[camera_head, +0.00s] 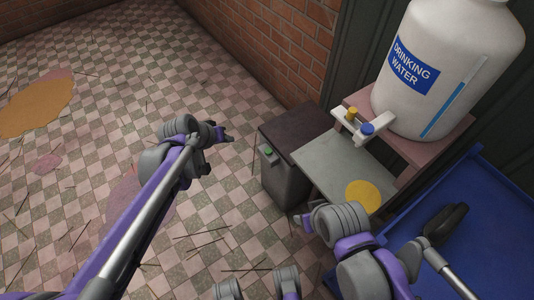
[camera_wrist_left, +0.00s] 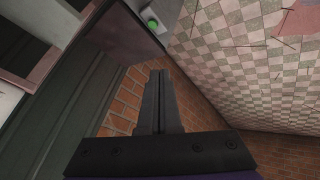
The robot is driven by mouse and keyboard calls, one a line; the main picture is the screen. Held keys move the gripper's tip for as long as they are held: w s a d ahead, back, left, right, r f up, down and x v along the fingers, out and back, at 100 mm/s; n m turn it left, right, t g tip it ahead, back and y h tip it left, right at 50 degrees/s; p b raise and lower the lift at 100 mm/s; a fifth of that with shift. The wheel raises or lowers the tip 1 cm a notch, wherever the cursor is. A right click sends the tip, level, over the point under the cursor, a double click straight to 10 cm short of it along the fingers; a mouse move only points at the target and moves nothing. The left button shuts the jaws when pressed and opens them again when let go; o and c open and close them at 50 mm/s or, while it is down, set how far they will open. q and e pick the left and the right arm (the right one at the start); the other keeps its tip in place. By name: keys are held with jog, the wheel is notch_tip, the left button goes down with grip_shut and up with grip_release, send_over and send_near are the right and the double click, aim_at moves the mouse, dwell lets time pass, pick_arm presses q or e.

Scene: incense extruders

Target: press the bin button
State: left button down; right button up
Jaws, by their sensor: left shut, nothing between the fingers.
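The bin (camera_head: 287,182) is a dark grey box with a brownish lid, standing on the floor left of the water stand. Its green button (camera_head: 268,150) sits on a small light grey panel on the bin's left side, near the top. My left gripper (camera_head: 229,138) is shut and empty, in the air left of the button and apart from it. In the left wrist view the closed fingers (camera_wrist_left: 159,75) point up the picture, and the green button (camera_wrist_left: 152,24) shows beyond the tips on its light panel. My right gripper (camera_head: 302,219) is low beside the stand; its fingers are mostly hidden.
A white drinking water tank (camera_head: 450,60) stands on a pinkish shelf (camera_head: 428,150) with a yellow and a blue tap. Below is a grey top (camera_head: 335,165) with a yellow disc (camera_head: 363,196). A blue tray (camera_head: 490,215) lies at right. The checkered floor (camera_head: 130,100) at left is open.

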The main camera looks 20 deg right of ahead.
pick_arm(q)
jog(key=w+d+f+h+b, duration=0.2)
jog(key=w+d+f+b, duration=0.2)
jog(key=w+d+f, duration=0.5)
jog(key=d+f, duration=0.5)
jog(key=shift+w+d+m+h, duration=0.3)
jog(key=shift+w+d, duration=0.05)
pick_arm(e)
notch_tip(320, 180, down, 6)
jog(key=shift+w, duration=0.2)
pick_arm(q)
jog(key=shift+f, duration=0.1)
jog(key=b, duration=0.6)
send_near(271, 149)
jog(key=shift+w+d+r+x, duration=0.1)
jog(key=shift+r+x, duration=0.05)
jog(key=shift+x, duration=0.7)
jog(key=shift+w+d+r+x, duration=0.1)
jog(key=shift+d+r+x, duration=0.05)
jog(key=shift+x, duration=0.75)
jog(key=shift+w+d+r+x, duration=0.1)
jog(key=shift+r+x, duration=0.05)
jog(key=shift+x, duration=0.7)
pick_arm(e)
jog(key=shift+w+f, duration=0.2)
jog(key=shift+f, duration=1.25)
jog(key=shift+w+f, duration=0.2)
jog(key=shift+f, duration=1.25)
pick_arm(q)
jog(key=shift+s+f, duration=0.1)
